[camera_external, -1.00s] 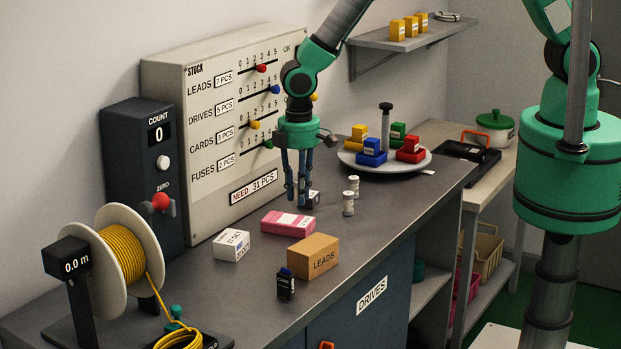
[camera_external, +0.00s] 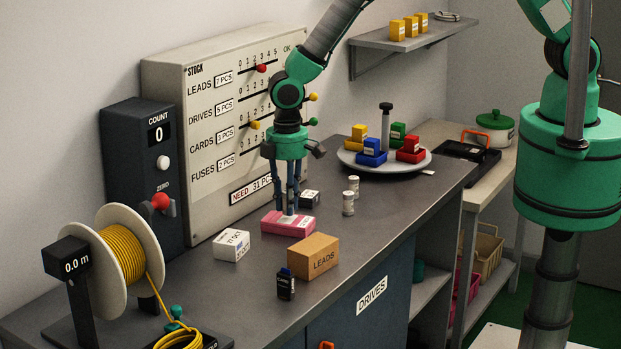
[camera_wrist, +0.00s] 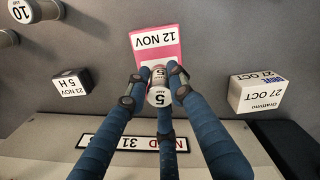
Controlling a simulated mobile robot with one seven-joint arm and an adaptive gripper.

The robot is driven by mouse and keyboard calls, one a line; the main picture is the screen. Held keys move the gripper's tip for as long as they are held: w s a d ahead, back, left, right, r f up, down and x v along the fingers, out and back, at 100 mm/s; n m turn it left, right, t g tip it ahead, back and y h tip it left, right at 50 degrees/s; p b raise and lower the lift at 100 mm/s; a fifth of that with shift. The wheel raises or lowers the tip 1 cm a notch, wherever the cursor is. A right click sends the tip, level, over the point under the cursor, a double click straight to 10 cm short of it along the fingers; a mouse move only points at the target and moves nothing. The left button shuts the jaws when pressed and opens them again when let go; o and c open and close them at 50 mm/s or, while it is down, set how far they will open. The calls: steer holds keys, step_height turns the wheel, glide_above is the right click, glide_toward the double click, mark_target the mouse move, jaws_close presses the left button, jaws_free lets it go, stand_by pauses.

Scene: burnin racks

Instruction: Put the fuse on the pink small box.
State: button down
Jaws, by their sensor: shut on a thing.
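My gripper (camera_external: 289,207) is shut on a small white cylindrical fuse (camera_wrist: 159,90) marked 5. In the external view the fuse is mostly hidden between the fingers. The pink small box (camera_external: 286,224) lies flat on the counter, directly under my fingertips. In the wrist view the pink box (camera_wrist: 157,44) has a white label reading 12 NOV, and the fuse overlaps its near end. The fuse is at or just above the box's top; I cannot tell whether they touch.
Two other white cylinders (camera_external: 348,203) stand to the right. A black box (camera_external: 309,199) is behind the pink box, a white box (camera_external: 231,246) to its left, and a cardboard LEADS box (camera_external: 313,257) in front. The stock panel (camera_external: 215,130) stands behind.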

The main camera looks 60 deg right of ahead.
steer(key=shift+f, duration=0.55)
steer(key=shift+f, duration=0.15)
steer(key=c, duration=1.5)
jaws_free()
step_height(320, 180, up, 12)
steer(key=shift+r+b, duration=0.15)
steer(key=shift+b, duration=0.5)
